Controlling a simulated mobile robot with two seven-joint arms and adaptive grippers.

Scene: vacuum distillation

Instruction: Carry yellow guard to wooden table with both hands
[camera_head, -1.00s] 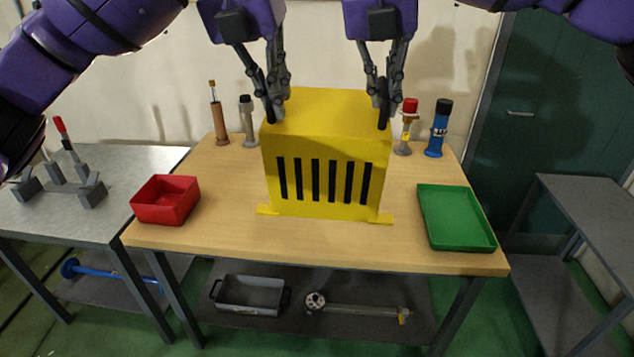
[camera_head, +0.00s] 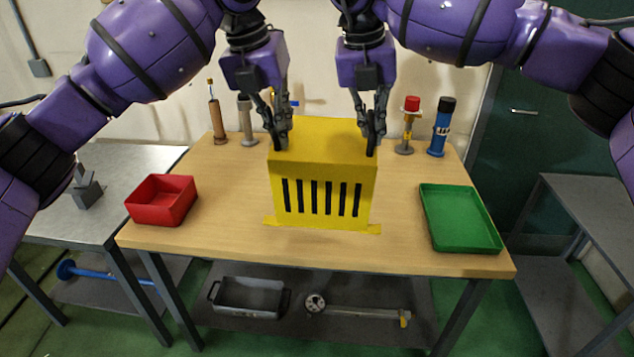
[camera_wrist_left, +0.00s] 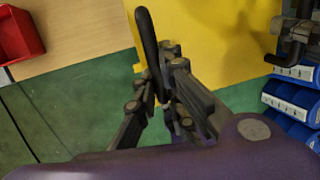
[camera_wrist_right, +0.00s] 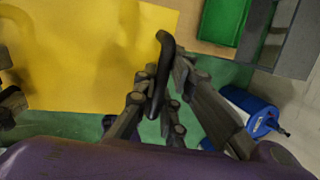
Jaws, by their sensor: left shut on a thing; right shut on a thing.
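The yellow guard (camera_head: 322,170) is a box with several black slots in its front and small foot flanges at the bottom. In the head view it is upright over the middle of the wooden table (camera_head: 225,235); I cannot tell whether its feet touch the top. My left gripper (camera_head: 280,140) is shut on the black handle (camera_wrist_left: 148,45) at the guard's left side. My right gripper (camera_head: 371,140) is shut on the black handle (camera_wrist_right: 163,60) at its right side. The guard's yellow top also shows in the left wrist view (camera_wrist_left: 215,40) and the right wrist view (camera_wrist_right: 90,60).
A red bin (camera_head: 162,201) stands at the table's left and a green tray (camera_head: 460,218) at its right. Several upright tools, including a blue one (camera_head: 440,128), stand along the back edge. A grey metal table (camera_head: 130,165) is at the left.

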